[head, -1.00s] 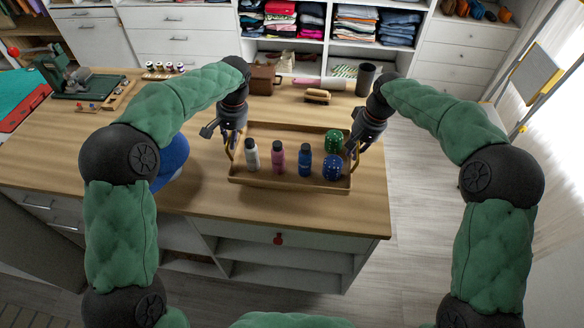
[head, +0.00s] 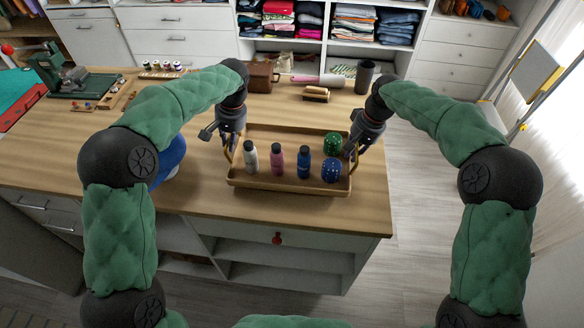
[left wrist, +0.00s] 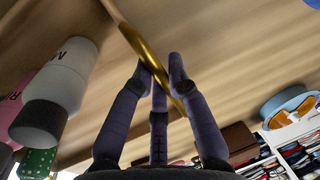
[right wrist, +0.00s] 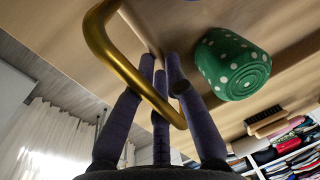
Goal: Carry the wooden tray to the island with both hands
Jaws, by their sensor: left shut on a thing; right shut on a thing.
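The wooden tray (head: 290,187) is over the near part of the wood-topped island (head: 120,190), level as far as I can see. I cannot tell whether it rests on the top or hangs just above it. It holds a white bottle (head: 251,161), a pink bottle (head: 277,161), a blue bottle (head: 304,164), a green dotted jar (head: 332,142) and a blue dotted jar (head: 331,170), all upright. My left gripper (left wrist: 163,68) is shut on the brass handle (left wrist: 150,60) at the tray's left end. My right gripper (right wrist: 160,68) is shut on the right brass handle (right wrist: 118,62).
On the island, a blue rounded object (head: 171,160) is partly hidden behind my left arm. A brush (head: 316,94), brown case (head: 262,77) and dark cup (head: 365,77) stand behind the tray. A green machine (head: 62,75) is far left. Floor is open to the right.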

